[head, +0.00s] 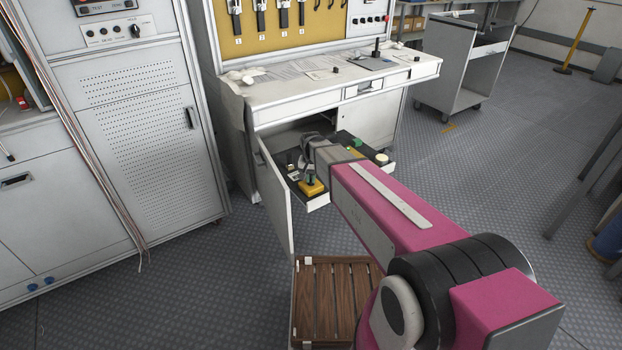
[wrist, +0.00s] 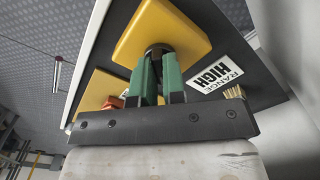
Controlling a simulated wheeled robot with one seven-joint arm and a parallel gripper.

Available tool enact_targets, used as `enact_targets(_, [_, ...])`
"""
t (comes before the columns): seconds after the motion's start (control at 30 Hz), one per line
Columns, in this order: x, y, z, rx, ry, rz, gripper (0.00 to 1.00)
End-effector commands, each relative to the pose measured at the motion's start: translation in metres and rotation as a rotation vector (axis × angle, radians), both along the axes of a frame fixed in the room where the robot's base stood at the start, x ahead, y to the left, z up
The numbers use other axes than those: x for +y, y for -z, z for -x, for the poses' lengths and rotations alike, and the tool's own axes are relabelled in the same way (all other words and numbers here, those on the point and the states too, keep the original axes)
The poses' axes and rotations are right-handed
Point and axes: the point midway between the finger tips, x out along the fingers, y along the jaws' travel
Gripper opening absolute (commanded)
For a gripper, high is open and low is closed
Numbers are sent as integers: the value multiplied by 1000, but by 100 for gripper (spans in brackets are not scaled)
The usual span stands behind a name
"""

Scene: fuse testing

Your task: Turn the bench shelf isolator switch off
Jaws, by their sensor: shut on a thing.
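A pull-out shelf (head: 318,203) under the bench carries a yellow switch plate (head: 313,189), also large in the wrist view (wrist: 185,30). A black knob (wrist: 157,48) stands at the plate's middle. My gripper (wrist: 158,62) has its two green fingers shut on this knob; it also shows at the plate in the head view (head: 311,178). The fingers hide most of the knob, so I cannot read its position. A white label (wrist: 217,74) reading RANGE HIGH lies beside the plate. A second yellow plate (wrist: 98,88) with an orange-red part (wrist: 110,102) sits to the left.
An open cabinet door (head: 275,195) stands left of the shelf. The bench top (head: 290,95) is above it, with papers and small items. A slatted wooden platform (head: 335,290) is on the floor in front. A grey trolley (head: 468,60) stands at right; open floor lies between.

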Motion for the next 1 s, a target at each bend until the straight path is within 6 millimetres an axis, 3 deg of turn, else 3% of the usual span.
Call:
enact_targets(0.6, [0,-1,0,0,-548,0,0])
enact_targets(1.0, [0,-1,0,0,-727,0,0])
